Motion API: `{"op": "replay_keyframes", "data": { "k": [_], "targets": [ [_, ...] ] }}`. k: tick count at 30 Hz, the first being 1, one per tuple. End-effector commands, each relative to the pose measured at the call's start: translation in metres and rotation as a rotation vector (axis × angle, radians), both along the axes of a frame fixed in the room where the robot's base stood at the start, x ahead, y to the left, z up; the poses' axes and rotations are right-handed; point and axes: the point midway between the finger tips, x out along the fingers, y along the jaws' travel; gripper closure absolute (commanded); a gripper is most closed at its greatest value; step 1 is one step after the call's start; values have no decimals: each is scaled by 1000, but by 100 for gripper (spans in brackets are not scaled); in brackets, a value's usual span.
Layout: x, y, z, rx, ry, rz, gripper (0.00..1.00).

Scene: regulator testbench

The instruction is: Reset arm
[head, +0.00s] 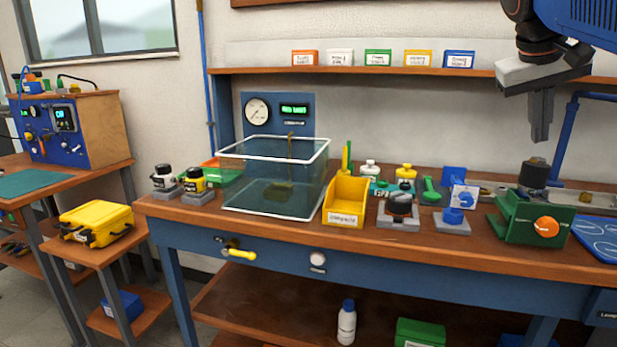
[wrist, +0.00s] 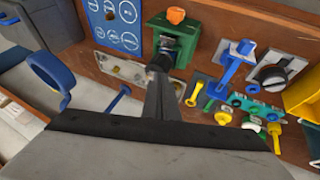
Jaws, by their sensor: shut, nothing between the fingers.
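My gripper (head: 541,116) hangs at the upper right in the head view, above the right part of the workbench (head: 270,252). Its fingers are together and hold nothing. In the wrist view the shut fingers (wrist: 161,92) point toward a green vise-like fixture (wrist: 178,38) with an orange knob. In the head view this green fixture (head: 530,218) stands on the bench below my gripper, with a dark cylindrical part (head: 535,173) behind it. I cannot tell from the wrist view how far the fingertips are from the dark part.
A clear water tank (head: 272,185), a yellow bin (head: 346,199) and several small fixtures crowd the bench. A blue panel with circles (head: 600,236) lies at the right edge. A blue bent post (head: 566,135) rises near my gripper. A shelf (head: 400,71) holds several labelled boxes.

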Motion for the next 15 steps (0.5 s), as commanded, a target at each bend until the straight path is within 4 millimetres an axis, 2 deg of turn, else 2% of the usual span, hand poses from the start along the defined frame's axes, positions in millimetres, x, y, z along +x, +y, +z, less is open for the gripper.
{"op": "replay_keyframes", "data": {
  "k": [8, 15],
  "targets": [
    [-52, 56, -126, 118, -2, 169, 100],
    [-107, 103, -248, 235, -20, 274, 100]
  ]
}}
